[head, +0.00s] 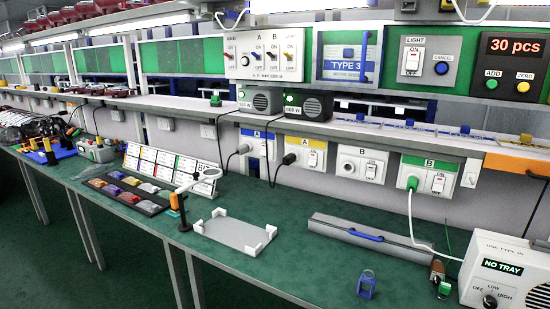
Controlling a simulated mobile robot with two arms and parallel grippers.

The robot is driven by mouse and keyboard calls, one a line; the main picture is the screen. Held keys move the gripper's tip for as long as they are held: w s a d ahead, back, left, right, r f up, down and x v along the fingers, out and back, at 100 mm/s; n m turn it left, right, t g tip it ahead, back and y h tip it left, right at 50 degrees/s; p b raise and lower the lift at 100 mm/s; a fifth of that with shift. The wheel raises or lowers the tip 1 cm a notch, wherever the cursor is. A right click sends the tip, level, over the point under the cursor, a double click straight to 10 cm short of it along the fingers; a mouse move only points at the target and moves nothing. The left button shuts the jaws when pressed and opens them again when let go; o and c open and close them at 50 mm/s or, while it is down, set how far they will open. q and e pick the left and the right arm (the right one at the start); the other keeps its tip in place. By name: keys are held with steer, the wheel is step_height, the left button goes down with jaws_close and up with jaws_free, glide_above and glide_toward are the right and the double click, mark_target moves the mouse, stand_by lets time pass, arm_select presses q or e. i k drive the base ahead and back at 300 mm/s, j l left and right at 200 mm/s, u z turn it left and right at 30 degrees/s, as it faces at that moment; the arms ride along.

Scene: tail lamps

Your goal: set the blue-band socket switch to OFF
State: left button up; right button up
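The blue-band socket (257,134) is on the wall panel under the shelf, left of the yellow-band socket. It carries a letter A on its blue band. Neither of my grippers shows in the head view.
Right of it are a yellow-band socket (300,143), a plain socket (359,164) and a green-band socket (424,174) with a green plug. Below, a white tray (236,233) and a magnifier (208,173) stand on the green bench (300,270).

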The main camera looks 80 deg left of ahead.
mark_target(263, 152)
steer(key=u, duration=2.6)
steer(key=i+j+z, duration=0.1)
steer(key=i+j, duration=0.05)
